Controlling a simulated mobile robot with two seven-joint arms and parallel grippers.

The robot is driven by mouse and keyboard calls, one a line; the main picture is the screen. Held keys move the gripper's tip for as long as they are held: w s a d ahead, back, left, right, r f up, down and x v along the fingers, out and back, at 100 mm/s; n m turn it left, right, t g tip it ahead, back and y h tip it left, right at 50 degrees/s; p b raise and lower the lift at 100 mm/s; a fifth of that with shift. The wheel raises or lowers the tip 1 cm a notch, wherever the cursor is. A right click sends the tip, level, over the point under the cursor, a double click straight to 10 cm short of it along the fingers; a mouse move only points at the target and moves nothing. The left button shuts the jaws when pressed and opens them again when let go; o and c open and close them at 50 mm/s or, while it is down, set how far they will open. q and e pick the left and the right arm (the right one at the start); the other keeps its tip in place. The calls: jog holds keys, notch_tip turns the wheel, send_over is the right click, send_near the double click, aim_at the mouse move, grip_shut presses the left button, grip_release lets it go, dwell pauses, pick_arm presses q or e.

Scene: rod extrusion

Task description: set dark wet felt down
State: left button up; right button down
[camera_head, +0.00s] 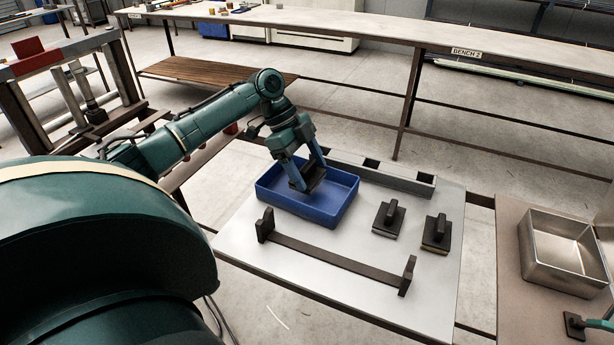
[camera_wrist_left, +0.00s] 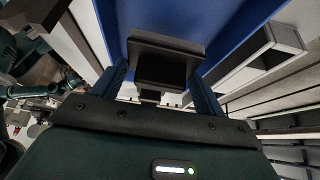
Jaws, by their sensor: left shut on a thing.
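My left gripper (camera_head: 306,173) is shut on a dark felt block (camera_head: 309,183). It holds the block over the inside of the blue tray (camera_head: 340,208). In the left wrist view the block (camera_wrist_left: 163,62) sits between the two fingers, with the blue tray (camera_wrist_left: 237,40) behind it. I cannot tell whether the block touches the tray floor, and its underside is hidden. My right gripper is not in view.
Two dark handled blocks (camera_head: 387,220) (camera_head: 435,234) stand right of the tray on the pale table (camera_head: 300,268). A dark bar with upright ends (camera_head: 335,258) lies in front. A grey slotted rail (camera_head: 395,180) runs behind. A metal pan (camera_head: 560,268) stands far right.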

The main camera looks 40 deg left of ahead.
aim_at(307, 180)
pick_arm(q)
jog(key=shift+f, duration=1.65)
jog(key=shift+f, duration=0.15)
jog(key=o, duration=0.7)
jog(key=v, duration=1.2)
jog(key=shift+b, duration=0.4)
jog(key=shift+s, duration=0.1)
